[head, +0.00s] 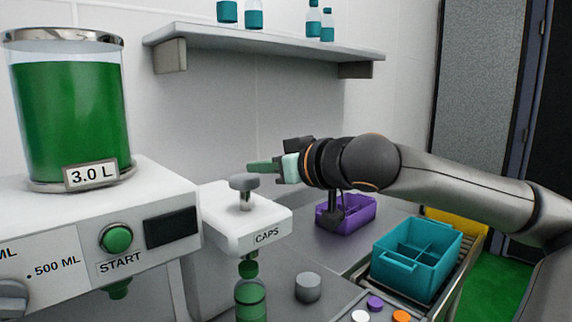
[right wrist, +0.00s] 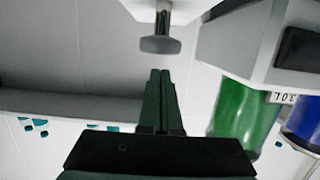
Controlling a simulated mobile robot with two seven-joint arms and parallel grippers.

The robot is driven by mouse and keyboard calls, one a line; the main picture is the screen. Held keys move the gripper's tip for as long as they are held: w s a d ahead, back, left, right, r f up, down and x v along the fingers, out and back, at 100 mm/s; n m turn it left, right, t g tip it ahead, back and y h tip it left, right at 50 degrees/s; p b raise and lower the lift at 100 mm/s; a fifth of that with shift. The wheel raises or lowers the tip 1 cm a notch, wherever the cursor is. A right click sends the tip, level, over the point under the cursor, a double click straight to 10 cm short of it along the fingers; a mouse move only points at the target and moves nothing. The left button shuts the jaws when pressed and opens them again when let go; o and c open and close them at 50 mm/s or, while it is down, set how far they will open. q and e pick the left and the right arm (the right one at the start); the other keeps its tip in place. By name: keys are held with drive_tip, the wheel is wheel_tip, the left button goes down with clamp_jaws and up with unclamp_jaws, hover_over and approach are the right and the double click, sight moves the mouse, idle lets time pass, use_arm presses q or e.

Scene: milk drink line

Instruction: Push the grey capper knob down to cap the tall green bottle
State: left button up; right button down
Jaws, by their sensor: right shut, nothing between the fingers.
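The grey capper knob (head: 245,182) stands raised on its metal stem on top of the white CAPS machine (head: 245,215). It also shows in the right wrist view (right wrist: 160,45), just beyond the fingertips. The tall green bottle (head: 250,302) is upright under the capper, its lower part cut off by the picture edge. A dark green piece (head: 248,268) is between the capper and the bottle; I cannot tell whether it touches the bottle. My right gripper (head: 252,167) is shut and empty, fingers pointing left, near the knob and slightly higher in the picture. The fingers look apart from the knob in the right wrist view (right wrist: 160,74). My left gripper is out of view.
The filling machine (head: 170,265) with its green tank (head: 72,120) stands left of the capper. A purple bin (head: 362,222) and a teal divided crate (head: 432,275) lie right. A grey cylinder (head: 308,287) and several loose caps are in front. A shelf (head: 270,38) hangs behind.

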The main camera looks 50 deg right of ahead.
drive_tip(key=b+v, duration=0.1)
drive_tip(key=v, duration=0.6)
drive_tip(key=shift+r, duration=0.15)
idle(0.4)
